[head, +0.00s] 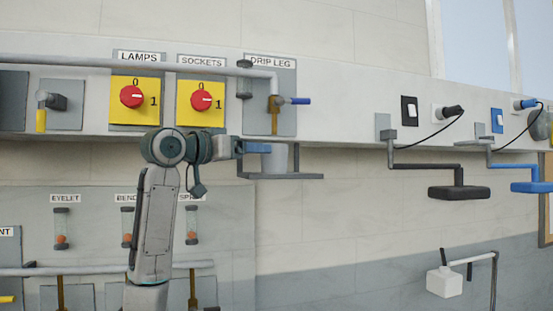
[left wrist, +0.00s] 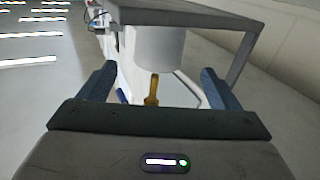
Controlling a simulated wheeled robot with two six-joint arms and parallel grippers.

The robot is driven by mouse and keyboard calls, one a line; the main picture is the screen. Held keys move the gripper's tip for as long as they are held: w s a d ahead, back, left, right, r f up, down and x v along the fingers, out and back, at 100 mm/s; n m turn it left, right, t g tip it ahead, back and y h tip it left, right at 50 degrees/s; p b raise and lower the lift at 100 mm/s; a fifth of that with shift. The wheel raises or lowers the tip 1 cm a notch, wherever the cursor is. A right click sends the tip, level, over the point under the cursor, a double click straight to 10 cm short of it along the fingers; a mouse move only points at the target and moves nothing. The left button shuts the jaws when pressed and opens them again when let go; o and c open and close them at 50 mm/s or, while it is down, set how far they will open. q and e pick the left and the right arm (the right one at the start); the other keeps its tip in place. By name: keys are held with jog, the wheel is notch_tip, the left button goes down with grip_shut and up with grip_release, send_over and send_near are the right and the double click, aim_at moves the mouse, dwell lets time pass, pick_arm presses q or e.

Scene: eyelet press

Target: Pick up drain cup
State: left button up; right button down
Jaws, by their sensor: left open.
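The drain cup (head: 275,160) is a pale grey-white cup. It stands on the dark shelf bracket (head: 300,176) under the drip leg's brass outlet (head: 274,115). My left gripper (head: 262,148) reaches in from the left at the height of the cup's upper part. In the left wrist view my left gripper (left wrist: 159,78) is open, and the cup (left wrist: 158,48) shows ahead, in line with the gap between the fingers. I cannot tell whether the fingertips flank or touch the cup. My right gripper is in neither view.
The shelf's side bars (left wrist: 245,52) stand close to the fingers. Above are the drip leg valve with a blue handle (head: 298,101) and the red switches (head: 201,99). Black (head: 459,192) and blue (head: 535,187) arms stick out at right. The wall between is clear.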

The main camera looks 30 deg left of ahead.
aim_at(273, 153)
pick_arm(q)
jog(key=p+x, duration=0.4)
jog(key=x, duration=0.3)
jog(key=shift+d+f, duration=0.1)
jog(key=shift+d, duration=0.05)
jog(key=shift+w, duration=0.35)
jog(key=shift+w+d+p, duration=0.1)
jog(key=shift+w+p, duration=0.1)
jog(key=shift+p, duration=0.15)
jog(key=shift+w+d+f, duration=0.15)
jog(key=shift+w+f, duration=0.1)
jog(key=shift+s, duration=0.1)
jog(key=c, duration=1.1)
